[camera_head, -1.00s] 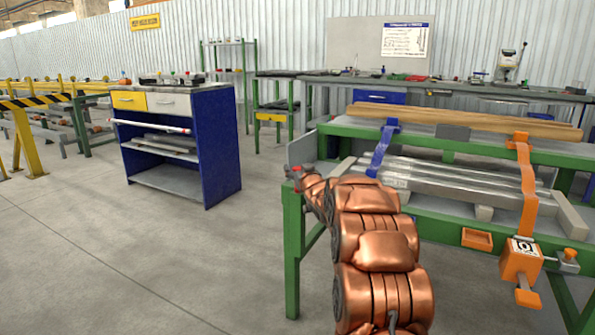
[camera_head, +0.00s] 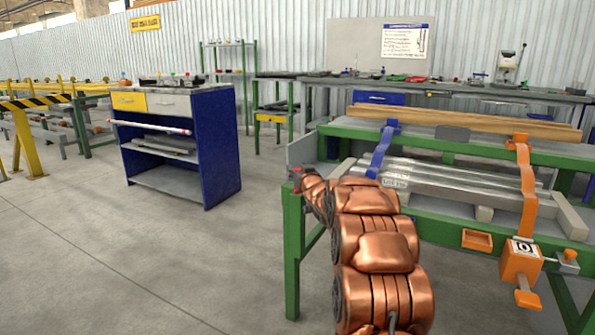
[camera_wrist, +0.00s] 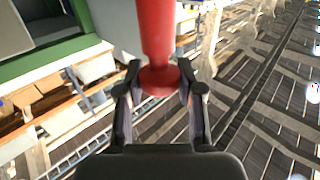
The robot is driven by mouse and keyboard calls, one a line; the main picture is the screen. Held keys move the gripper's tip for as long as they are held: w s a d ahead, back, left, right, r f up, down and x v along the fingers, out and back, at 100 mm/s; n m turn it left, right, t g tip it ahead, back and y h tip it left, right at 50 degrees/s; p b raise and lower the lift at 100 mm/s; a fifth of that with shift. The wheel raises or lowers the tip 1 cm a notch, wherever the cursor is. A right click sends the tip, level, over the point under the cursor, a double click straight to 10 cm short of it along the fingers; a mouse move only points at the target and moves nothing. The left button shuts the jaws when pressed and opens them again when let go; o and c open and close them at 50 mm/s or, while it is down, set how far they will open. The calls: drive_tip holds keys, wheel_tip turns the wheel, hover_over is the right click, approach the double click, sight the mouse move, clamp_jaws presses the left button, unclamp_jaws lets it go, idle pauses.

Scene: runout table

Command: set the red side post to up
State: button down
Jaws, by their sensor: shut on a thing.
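The red side post (camera_wrist: 156,30) comes down from the top of the wrist view and ends in a wide round knob. My gripper (camera_wrist: 159,72) is shut on it, with one finger on each side at the knob. In the head view a small red bit of the post (camera_head: 296,170) shows at the left front corner of the green table, right by the far end of my copper arm. My gripper is mostly hidden behind the arm there. I cannot tell the post's exact setting from these frames.
The green runout table (camera_head: 292,250) carries grey metal bars (camera_head: 430,178), a blue strap (camera_head: 382,150) and an orange strap (camera_head: 526,175). An orange clamp box (camera_head: 520,262) hangs at its front. A blue cabinet (camera_head: 215,150) stands to the left. The floor between is clear.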

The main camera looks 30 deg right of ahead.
drive_tip(key=shift+r, duration=0.15)
wheel_tip(320, 180, up, 20)
drive_tip(key=p, duration=1.7)
drive_tip(key=shift+f, duration=0.2)
drive_tip(key=c, duration=0.7)
unclamp_jaws()
drive_tip(key=shift+v, duration=6)
drive_tip(key=shift+f, duration=0.15)
